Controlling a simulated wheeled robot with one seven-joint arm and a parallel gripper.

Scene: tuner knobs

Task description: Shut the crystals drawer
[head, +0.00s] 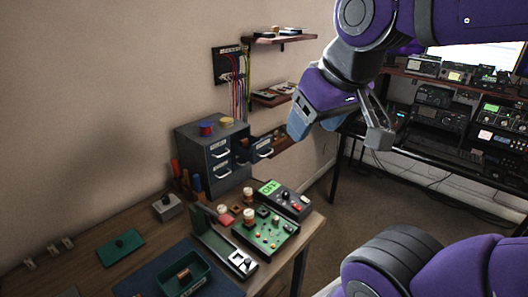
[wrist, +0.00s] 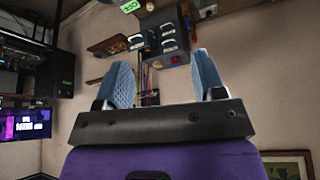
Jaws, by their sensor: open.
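A grey drawer cabinet (head: 200,150) stands at the back of the wooden bench; it also shows upside down in the wrist view (wrist: 184,42). One upper drawer (head: 262,148) on its right side sticks out, with a pale label and handle. The other drawer fronts look flush. The labels are too small to read, so I cannot tell by name which is the crystals drawer. My gripper (head: 338,131) is open and empty, in the air to the right of the pulled-out drawer and apart from it. Its two blue-padded fingers show in the wrist view (wrist: 165,80).
Wall shelves (head: 278,38) and a panel with coloured cables (head: 231,65) are above the cabinet. Coloured spools (head: 206,128) lie on its top. Circuit boards (head: 265,232) and a green tray (head: 184,274) crowd the bench front. A rack of radios (head: 440,105) stands at right.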

